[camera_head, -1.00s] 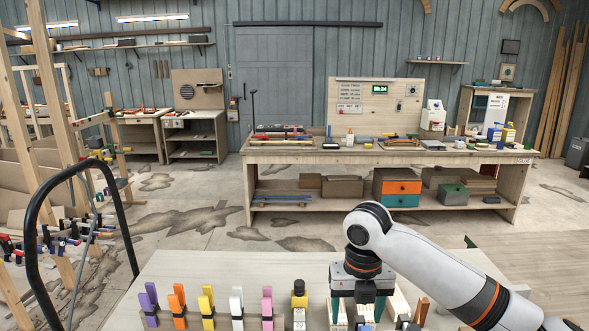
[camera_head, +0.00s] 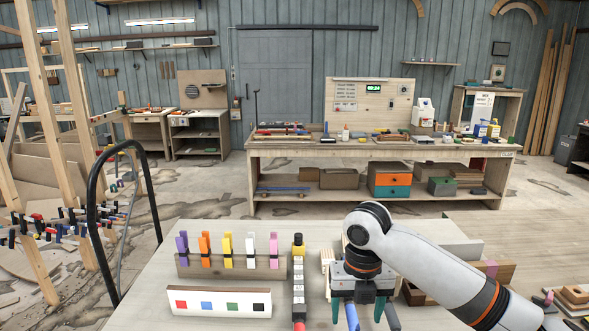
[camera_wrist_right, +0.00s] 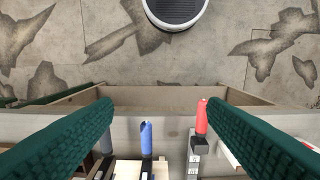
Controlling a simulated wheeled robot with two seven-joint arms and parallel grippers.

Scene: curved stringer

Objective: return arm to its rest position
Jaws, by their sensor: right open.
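My right arm comes in from the lower right in the head view. Its gripper (camera_head: 362,312) points down over the near worktable (camera_head: 215,235). Its two dark green fingers are apart, and nothing shows held between them. The wrist view shows the open fingers (camera_wrist_right: 158,112) on either side, with a blue-handled tool (camera_wrist_right: 147,138) lower down between them and a red-tipped tool (camera_wrist_right: 202,118) beside the right finger. My left gripper and arm are not in view.
On the worktable stand a rack of coloured clamps (camera_head: 230,267), a white-edged board with coloured squares (camera_head: 220,302) and a black tool with a yellow top (camera_head: 298,250). A black curved tube (camera_head: 93,235) rises at left. Floor lies open before the back bench (camera_head: 380,152).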

